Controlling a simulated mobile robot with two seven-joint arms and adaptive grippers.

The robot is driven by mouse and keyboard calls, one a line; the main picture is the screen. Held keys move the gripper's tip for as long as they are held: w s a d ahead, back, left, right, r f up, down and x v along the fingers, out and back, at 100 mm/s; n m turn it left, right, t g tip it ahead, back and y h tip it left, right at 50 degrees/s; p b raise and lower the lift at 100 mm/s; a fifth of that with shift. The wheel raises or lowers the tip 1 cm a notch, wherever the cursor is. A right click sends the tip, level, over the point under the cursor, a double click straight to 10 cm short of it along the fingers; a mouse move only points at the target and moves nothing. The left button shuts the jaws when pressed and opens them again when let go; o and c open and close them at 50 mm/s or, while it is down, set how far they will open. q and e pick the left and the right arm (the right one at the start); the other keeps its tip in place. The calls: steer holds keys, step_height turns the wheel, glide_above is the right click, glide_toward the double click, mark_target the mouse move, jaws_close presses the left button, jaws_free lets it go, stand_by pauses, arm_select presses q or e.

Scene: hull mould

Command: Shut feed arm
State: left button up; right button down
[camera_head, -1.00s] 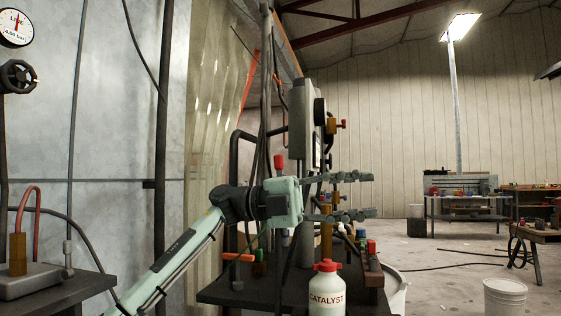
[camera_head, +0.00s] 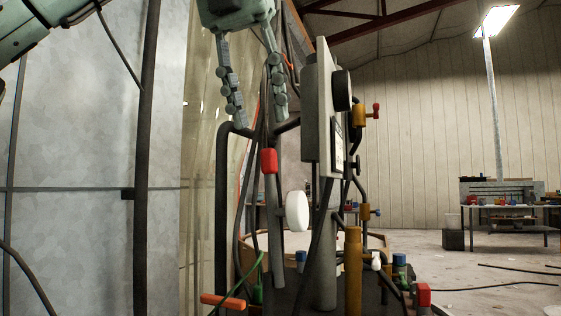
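My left gripper (camera_head: 259,108) hangs from the top of the view, fingers pointing down. Its two fingers are apart, with nothing held between them. Below it, a red-capped lever end (camera_head: 268,160) stands beside a grey upright pipe, with a white round knob (camera_head: 297,211) lower to the right. I cannot tell which of these parts is the feed arm. My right gripper is not in view.
A grey control box (camera_head: 318,110) with a black dial stands right of the gripper. Brass valves (camera_head: 360,117) and dark hoses crowd the stand. A galvanised wall (camera_head: 80,150) is at left. A workbench (camera_head: 505,205) stands far right, with open floor before it.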

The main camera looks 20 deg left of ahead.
mark_target(267, 148)
arm_select(q)
steer(key=x, duration=0.7)
steer(key=shift+s+f, duration=0.1)
steer(key=shift+f, duration=0.05)
steer(key=shift+c, duration=0.5)
jaws_close()
